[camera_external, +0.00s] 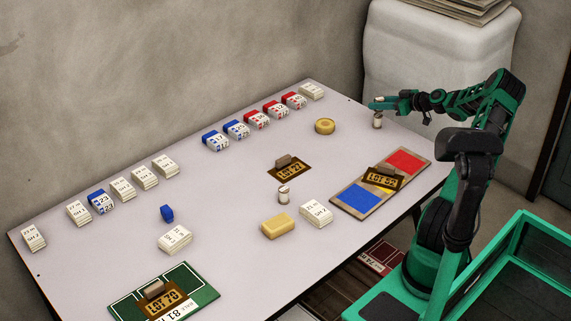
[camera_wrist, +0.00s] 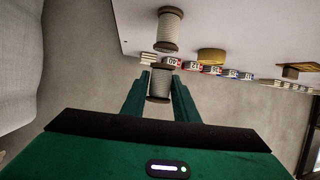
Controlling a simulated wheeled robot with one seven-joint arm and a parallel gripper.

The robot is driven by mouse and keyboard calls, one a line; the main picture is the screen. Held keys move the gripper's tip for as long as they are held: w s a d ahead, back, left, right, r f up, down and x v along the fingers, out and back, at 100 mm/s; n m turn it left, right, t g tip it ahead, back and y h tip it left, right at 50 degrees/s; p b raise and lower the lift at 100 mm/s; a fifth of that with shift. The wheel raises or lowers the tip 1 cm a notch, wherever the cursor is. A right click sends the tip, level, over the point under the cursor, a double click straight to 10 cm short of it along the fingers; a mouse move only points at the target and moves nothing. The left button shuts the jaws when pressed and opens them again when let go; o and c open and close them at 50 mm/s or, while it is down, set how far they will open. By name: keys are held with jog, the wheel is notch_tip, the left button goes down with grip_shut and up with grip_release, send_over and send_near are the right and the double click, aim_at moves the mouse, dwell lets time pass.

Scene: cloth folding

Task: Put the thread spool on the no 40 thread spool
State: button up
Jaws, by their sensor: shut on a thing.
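My gripper (camera_external: 377,104) is over the table's far right corner, shut on a thread spool. In the wrist view, a pale grey spool with brown ends (camera_wrist: 160,84) is between the fingers (camera_wrist: 158,90). The wrist picture is upside down, with the table at the top. A second spool (camera_wrist: 168,29) stands there, roughly in line with the held one, with a gap showing between them. In the external view, a pale spool (camera_external: 377,121) shows just under the gripper. Another spool (camera_external: 283,195) stands mid-table. No number is readable on any spool, so I cannot tell which is no 40.
A round yellow-tan thing (camera_external: 325,126) lies left of the gripper. Red, blue and white numbered boxes (camera_external: 256,118) line the wall side. A coloured board (camera_external: 352,199) with a lot plate lies at the right edge. The table (camera_external: 345,160) is clear between the round thing and the board.

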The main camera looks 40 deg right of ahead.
jog(key=shift+f, duration=0.9)
jog(key=o, duration=1)
jog(key=shift+f, duration=0.1)
